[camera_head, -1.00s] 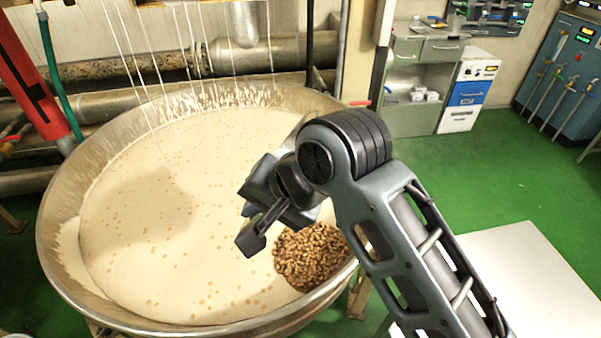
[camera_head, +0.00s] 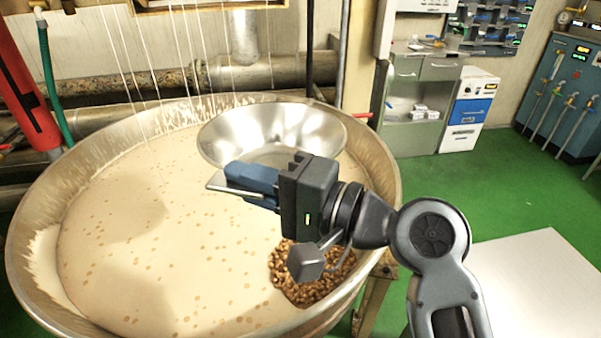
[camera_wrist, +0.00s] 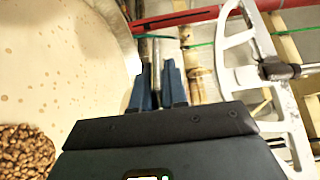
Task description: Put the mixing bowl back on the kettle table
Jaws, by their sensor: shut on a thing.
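A shiny steel mixing bowl (camera_head: 228,140) is over the far right part of the large kettle (camera_head: 28,272) in the head view. It appears empty, with its open side up.
The kettle holds cream-coloured mass with a heap of nuts (camera_head: 300,290) at its near right. Thin strands hang above it. Pipes (camera_head: 300,70) run behind. A grey cabinet (camera_head: 415,100) and a white-blue unit (camera_head: 470,110) stand beyond. Green floor (camera_head: 470,185) between is clear.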

